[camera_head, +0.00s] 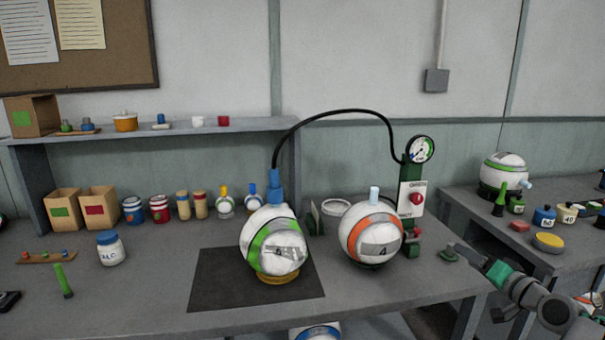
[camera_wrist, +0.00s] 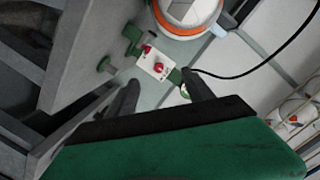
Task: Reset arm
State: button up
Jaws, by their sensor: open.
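My gripper (camera_head: 484,266) is at the lower right in the head view, off the right end of the workbench (camera_head: 190,328). Its two dark fingers stand apart with nothing between them; they also show in the wrist view (camera_wrist: 160,94). The press's control panel (camera_head: 411,198) with a red button stands to the left of the gripper, apart from it. That panel (camera_wrist: 158,64) appears beyond the fingers in the wrist view. A white ball with an orange band (camera_head: 371,234) sits beside the panel. A white ball with a green band (camera_head: 274,243) stands on a yellow ring with a blue fitting on top.
A black hose (camera_head: 340,111) arches from the blue fitting to the gauge (camera_head: 420,149). A side table (camera_head: 465,201) with another ball (camera_head: 505,172) and several jars stands at right.

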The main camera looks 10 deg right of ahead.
jog(key=w+a+r+n+g+y+p, duration=0.15)
jog(key=a+n+g+p, duration=0.45)
jog(key=a, duration=1.8)
jog(key=s+a+g+h+p, duration=0.1)
jog(key=s+a+g, duration=0.1)
jog(key=s+a, duration=0.2)
jog(key=s+a+n+g+h+p, duration=0.1)
jog(key=s+a, duration=0.4)
jog(key=s, duration=0.6)
jog(key=s+a+g+h+p, duration=0.1)
jog(key=s+a+g+p, duration=0.2)
jog(key=s, duration=0.5)
jog(key=shift+s+a+f+n+g, duration=0.15)
jog(key=shift+a+f+n+g, duration=0.15)
jog(key=shift+a+f+g, duration=0.4)
jog(key=shift+a+r, duration=0.1)
jog(key=shift+r, duration=0.2)
